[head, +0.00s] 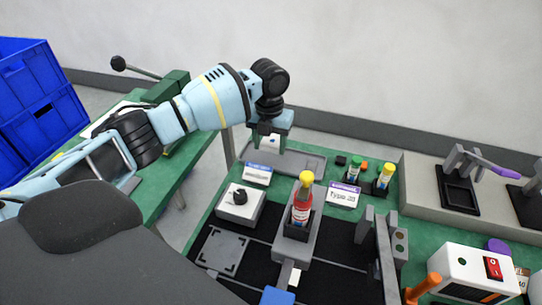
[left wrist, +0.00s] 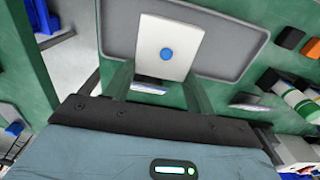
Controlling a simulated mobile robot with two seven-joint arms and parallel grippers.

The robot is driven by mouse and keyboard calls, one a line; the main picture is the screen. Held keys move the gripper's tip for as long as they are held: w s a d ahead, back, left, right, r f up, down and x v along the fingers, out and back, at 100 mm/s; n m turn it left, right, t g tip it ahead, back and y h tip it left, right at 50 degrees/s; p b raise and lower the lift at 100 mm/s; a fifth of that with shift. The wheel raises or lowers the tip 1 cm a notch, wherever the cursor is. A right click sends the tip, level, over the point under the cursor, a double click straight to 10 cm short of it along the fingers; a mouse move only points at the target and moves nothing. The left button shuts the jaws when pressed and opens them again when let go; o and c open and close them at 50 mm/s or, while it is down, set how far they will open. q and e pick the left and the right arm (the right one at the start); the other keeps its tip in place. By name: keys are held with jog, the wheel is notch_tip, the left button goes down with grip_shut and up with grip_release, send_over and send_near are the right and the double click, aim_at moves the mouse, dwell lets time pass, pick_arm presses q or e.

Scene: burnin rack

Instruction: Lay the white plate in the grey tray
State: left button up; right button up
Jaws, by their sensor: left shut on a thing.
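The white plate (left wrist: 172,38) has a blue dot and sits between the fingers of my left gripper (left wrist: 158,88) in the left wrist view. In the head view my left gripper (head: 270,138) points down at the back of the green bench, shut on the plate (head: 268,143), which is mostly hidden by the gripper. The grey tray (head: 308,164) lies below and to the right of the gripper. In the left wrist view the tray (left wrist: 237,48) shows behind the plate. I cannot tell whether the plate touches it. My right gripper is not in view.
A blue-and-white label card (head: 258,173) and a white box with a black knob (head: 239,205) stand in front of the tray. A red bottle with a yellow cap (head: 302,205) stands in a grey fixture. Small vials (head: 384,177) stand right of the tray. Blue crates (head: 35,100) are at left.

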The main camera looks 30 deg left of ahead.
aim_at(269, 147)
pick_arm(q)
jog(key=shift+f, duration=2.45)
jog(key=shift+f, duration=0.15)
jog(key=o, duration=1)
jog(key=shift+o, duration=0.2)
notch_tip(269, 147, up, 12)
jog(key=shift+r, duration=0.2)
jog(key=shift+f, duration=0.1)
